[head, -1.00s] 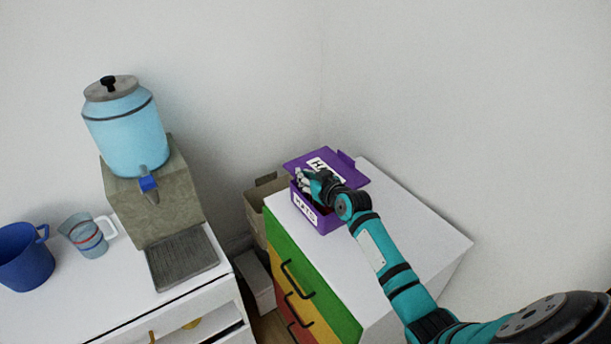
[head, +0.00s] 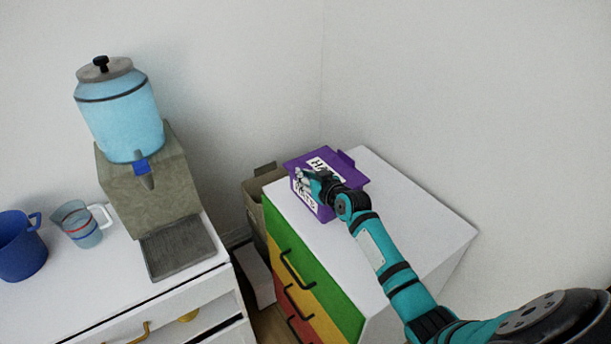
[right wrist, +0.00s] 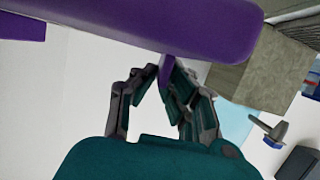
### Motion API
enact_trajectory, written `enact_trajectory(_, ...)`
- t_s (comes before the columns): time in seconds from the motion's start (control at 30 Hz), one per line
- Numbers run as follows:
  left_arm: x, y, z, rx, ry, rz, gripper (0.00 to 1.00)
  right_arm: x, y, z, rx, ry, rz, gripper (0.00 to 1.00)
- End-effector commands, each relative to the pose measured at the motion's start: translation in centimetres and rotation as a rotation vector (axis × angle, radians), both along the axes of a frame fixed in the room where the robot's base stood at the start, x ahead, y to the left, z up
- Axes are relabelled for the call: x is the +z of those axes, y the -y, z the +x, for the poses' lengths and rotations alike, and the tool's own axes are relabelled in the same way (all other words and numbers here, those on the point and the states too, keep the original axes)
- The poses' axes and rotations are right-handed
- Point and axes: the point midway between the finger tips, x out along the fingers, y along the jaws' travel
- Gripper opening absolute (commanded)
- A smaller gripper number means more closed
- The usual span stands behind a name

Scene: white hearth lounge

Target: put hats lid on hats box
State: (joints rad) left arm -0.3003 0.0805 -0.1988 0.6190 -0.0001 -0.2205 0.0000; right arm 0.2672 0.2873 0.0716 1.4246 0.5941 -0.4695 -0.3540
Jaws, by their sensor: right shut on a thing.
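The purple hats lid (head: 299,161) with a white label lies over the top of the purple hats box (head: 328,212) on the cabinet. The box's white label faces forward. From here the lid looks close to the rim and roughly lined up; I cannot tell whether it sits flush. My right gripper (head: 308,179) is at the lid's front side. In the right wrist view the right gripper (right wrist: 160,82) is shut on a thin purple tab of the lid (right wrist: 150,28). The gripper hides part of the lid and box front. My left gripper is not in view.
The box stands near the back left of the white cabinet top (head: 420,225), which has free room to the right. A cardboard box (head: 255,205) stands beside the cabinet. A water dispenser (head: 125,115), glass pitcher (head: 82,228) and blue mug (head: 20,250) are at left.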

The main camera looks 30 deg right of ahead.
Motion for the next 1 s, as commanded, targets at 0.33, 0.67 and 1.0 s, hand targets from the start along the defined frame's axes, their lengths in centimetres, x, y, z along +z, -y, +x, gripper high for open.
enact_trajectory(0.33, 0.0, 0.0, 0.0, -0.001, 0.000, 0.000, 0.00, 0.1, 0.0, 0.0, 0.000, 0.000, 0.000, 0.35)
enact_trajectory(0.67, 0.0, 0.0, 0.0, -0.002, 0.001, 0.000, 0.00, 0.1, 0.0, -0.5, 0.000, -0.001, 0.000, 0.35)
enact_trajectory(1.0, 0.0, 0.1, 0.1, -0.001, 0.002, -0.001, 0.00, 1.8, 0.3, -6.0, 0.001, -0.001, -0.003, 0.35)
